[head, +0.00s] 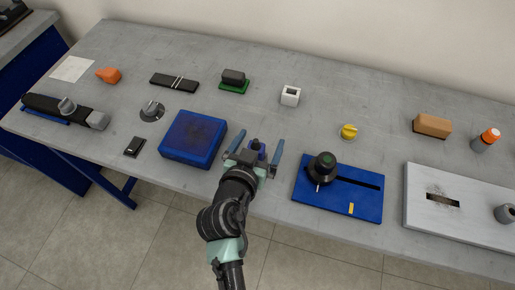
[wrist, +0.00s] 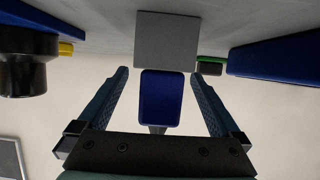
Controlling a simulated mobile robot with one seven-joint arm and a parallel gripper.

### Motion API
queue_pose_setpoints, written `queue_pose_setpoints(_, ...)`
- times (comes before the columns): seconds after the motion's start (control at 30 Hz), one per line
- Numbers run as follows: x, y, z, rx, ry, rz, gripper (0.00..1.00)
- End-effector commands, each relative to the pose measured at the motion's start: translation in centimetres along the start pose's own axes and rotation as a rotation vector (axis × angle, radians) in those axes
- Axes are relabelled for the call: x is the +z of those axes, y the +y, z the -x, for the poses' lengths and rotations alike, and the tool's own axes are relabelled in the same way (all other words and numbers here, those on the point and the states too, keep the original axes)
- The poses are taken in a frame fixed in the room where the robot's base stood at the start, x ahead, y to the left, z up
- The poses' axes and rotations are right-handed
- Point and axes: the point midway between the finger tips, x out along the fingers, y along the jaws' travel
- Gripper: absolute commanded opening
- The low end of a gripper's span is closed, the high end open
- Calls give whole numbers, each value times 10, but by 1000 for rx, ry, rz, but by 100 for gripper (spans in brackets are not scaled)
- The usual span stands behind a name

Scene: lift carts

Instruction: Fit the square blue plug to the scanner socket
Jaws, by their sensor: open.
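The square blue plug (wrist: 160,98) stands between my fingers in the wrist view, with a gap on each side and a dark stem on one end. It also shows in the head view (head: 262,154). The opposite end meets a grey block (wrist: 167,40) in the wrist view; whether it sits on the block or only in front of it, I cannot tell. My gripper (head: 258,152) is open around the plug, near the table's front. A white block with a square hole (head: 290,95), which looks like the socket, stands farther back, slightly right.
A blue box (head: 193,138) lies close left of my gripper. A blue plate (head: 345,207) with a black knob (head: 321,168) lies close right. A green-based block (head: 234,85), yellow knob (head: 349,132) and orange block (head: 432,125) stand farther back. Bare table surrounds the white block.

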Motion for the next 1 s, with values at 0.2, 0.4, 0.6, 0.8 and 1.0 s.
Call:
queue_pose_setpoints(0.2,0,0,5,-1,0,0,100)
queue_pose_setpoints(0.4,0,0,11,0,0,1,100)
queue_pose_setpoints(0.6,0,0,17,0,0,2,100)
queue_pose_setpoints(0.8,0,0,23,0,0,1,100)
queue_pose_setpoints(1.0,0,0,29,-1,0,0,100)
